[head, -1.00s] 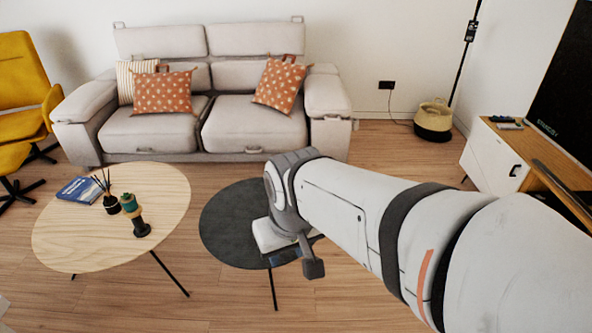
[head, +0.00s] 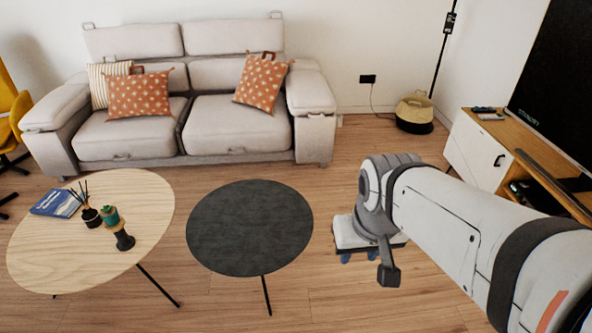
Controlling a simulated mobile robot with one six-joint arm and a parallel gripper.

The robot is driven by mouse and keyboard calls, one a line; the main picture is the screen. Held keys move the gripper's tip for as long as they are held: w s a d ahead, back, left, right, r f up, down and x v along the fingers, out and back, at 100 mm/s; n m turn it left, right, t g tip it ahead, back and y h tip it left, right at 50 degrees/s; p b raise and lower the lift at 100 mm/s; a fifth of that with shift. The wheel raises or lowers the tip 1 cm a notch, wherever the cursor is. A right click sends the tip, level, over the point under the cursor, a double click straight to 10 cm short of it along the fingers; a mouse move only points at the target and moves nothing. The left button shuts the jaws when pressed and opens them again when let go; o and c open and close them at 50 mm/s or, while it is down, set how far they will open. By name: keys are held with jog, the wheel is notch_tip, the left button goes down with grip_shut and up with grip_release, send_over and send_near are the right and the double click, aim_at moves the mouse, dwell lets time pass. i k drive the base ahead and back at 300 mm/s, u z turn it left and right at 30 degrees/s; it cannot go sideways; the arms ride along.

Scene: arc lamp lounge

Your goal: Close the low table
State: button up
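Two low tables are in the head view: a dark round table (head: 249,228) in the middle and a pale oval wooden table (head: 60,250) at the left. Both have plain tops on thin legs, and no door or drawer shows on them. A low wooden TV unit (head: 540,172) stands at the right, with a white front panel (head: 478,147) bearing a dark handle. A dark space with objects shows beside the panel; I cannot tell whether the panel stands open. My gripper (head: 359,257) points down right of the dark table, apart from the unit. Its fingers are mostly hidden behind its body.
A light sofa (head: 232,125) with cushions stands along the back wall. A basket (head: 414,113) and a lamp pole (head: 441,55) are in the back right corner. A book (head: 55,203) and small pots are on the pale table. Floor before the sofa's right end is clear.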

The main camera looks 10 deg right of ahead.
aim_at(250, 228)
jog(key=u, duration=0.05)
jog(key=i, duration=1)
jog(key=z, duration=0.95)
jog(key=i, duration=0.4)
jog(key=u, duration=0.35)
